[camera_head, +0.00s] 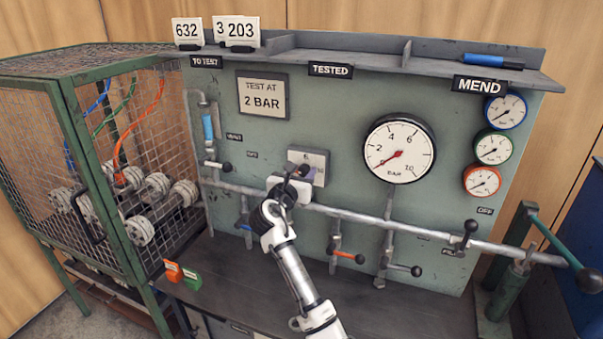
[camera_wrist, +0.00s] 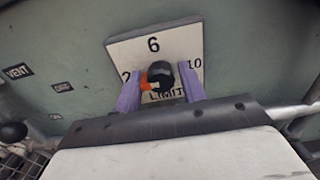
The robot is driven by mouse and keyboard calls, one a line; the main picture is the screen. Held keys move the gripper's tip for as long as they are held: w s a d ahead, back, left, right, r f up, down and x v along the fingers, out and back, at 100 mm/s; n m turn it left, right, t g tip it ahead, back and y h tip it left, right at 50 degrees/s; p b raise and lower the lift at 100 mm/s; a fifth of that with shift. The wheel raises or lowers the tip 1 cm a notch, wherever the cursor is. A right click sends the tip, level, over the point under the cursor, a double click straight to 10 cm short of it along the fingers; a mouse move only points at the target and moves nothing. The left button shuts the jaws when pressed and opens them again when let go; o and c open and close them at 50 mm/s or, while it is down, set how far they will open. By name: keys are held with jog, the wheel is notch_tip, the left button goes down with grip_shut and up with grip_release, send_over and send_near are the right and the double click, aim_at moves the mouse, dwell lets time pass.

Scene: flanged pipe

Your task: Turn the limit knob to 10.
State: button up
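The limit knob (camera_wrist: 160,74) is black with an orange pointer mark that faces left, towards the 2. It sits on a pale plate (camera_wrist: 125,50) marked 2 at left, 6 at top, 10 at right and LIMIT below. In the wrist view the two purple fingers of my gripper (camera_wrist: 160,82) stand apart, one on each side of the knob, with small gaps showing. In the head view my gripper (camera_head: 303,172) is in front of the plate (camera_head: 320,158) and hides the knob.
A grey pipe (camera_head: 350,213) runs across the panel just below my gripper. A large gauge (camera_head: 399,149) is to the right, its red needle low at left. A lever with an orange handle (camera_head: 348,257) is lower right. A mesh cage (camera_head: 85,130) stands at left.

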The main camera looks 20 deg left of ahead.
jog(key=c, duration=0.7)
